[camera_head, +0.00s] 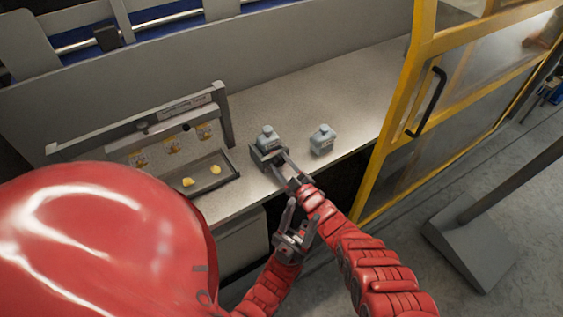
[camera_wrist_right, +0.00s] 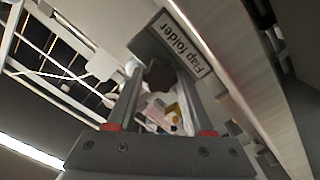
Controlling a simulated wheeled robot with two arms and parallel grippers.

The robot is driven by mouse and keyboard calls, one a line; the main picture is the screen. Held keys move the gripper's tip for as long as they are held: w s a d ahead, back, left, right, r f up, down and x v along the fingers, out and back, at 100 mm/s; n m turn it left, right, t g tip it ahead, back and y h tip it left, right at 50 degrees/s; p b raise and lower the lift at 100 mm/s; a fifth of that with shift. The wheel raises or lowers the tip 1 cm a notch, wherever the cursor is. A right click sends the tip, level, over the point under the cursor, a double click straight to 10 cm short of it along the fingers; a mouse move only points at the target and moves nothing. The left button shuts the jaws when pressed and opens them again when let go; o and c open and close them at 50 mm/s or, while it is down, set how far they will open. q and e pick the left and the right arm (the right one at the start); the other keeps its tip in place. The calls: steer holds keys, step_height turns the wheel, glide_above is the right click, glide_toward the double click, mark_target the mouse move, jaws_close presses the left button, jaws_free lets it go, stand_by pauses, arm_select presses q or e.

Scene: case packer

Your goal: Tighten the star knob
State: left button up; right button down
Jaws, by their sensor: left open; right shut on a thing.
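The dark star knob (camera_wrist_right: 158,75) sits on a grey block labelled "Flap folder" (camera_wrist_right: 185,42) in the right wrist view. My right gripper (camera_wrist_right: 157,78) has one finger on each side of the knob and is shut on it. In the head view, my right gripper (camera_head: 281,158) reaches the small grey block (camera_head: 262,157) near the worktop's front edge; the knob itself is hidden there. My left gripper (camera_head: 290,222) is open and empty, below the right one and in front of the worktop edge.
A tray (camera_head: 207,177) with yellow pieces lies left. A yellow-framed door (camera_head: 400,120) with a black handle bounds the right side.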

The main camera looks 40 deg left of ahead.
steer(key=shift+w+m+b, duration=0.1)
steer(key=shift+m+b, duration=0.3)
steer(key=shift+m, duration=0.7)
steer(key=shift+c, duration=1.4)
jaws_free()
steer(key=shift+d, duration=0.1)
